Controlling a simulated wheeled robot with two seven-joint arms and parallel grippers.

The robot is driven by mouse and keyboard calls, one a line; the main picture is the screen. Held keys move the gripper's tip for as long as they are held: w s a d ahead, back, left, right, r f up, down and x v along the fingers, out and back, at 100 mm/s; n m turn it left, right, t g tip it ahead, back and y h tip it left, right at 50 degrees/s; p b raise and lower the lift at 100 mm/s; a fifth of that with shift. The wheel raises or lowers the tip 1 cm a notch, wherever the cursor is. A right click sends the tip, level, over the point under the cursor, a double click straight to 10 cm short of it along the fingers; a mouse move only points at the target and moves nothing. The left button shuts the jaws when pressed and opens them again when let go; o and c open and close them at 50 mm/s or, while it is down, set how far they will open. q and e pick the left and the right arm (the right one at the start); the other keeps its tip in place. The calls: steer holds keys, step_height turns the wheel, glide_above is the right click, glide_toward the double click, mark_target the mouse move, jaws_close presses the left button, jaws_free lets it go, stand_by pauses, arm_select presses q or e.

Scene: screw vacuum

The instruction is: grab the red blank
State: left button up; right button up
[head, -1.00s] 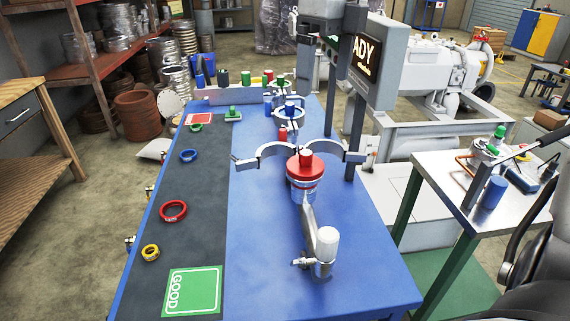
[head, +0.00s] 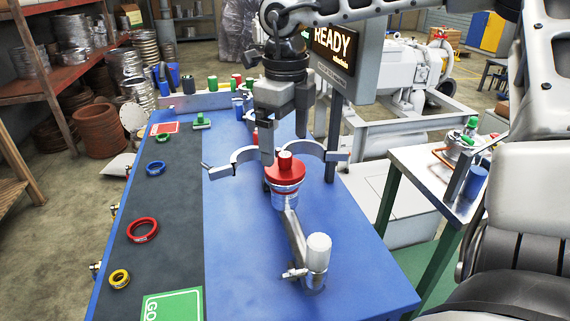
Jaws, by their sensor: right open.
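A red blank (head: 286,169), a disc with a knob on top, sits on the clear-sided mouth of a metal pipe fitting (head: 297,240) on the blue table. An open grey clamp (head: 236,164) spreads to both sides just behind it. My right gripper (head: 285,142) points down just above and behind the knob, with its fingers apart and nothing between them. From this view I cannot tell its exact height over the knob. A smaller red piece (head: 255,138) behind is partly hidden by the gripper. My left gripper is not in view.
A screen reading READY (head: 334,48) stands behind the gripper.

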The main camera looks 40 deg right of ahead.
mark_target(285, 154)
step_height(285, 154, down, 4)
steer(key=shift+a+f, duration=0.1)
steer(key=shift+f, duration=0.1)
steer(key=c, duration=1.1)
steer(key=shift+r, duration=0.15)
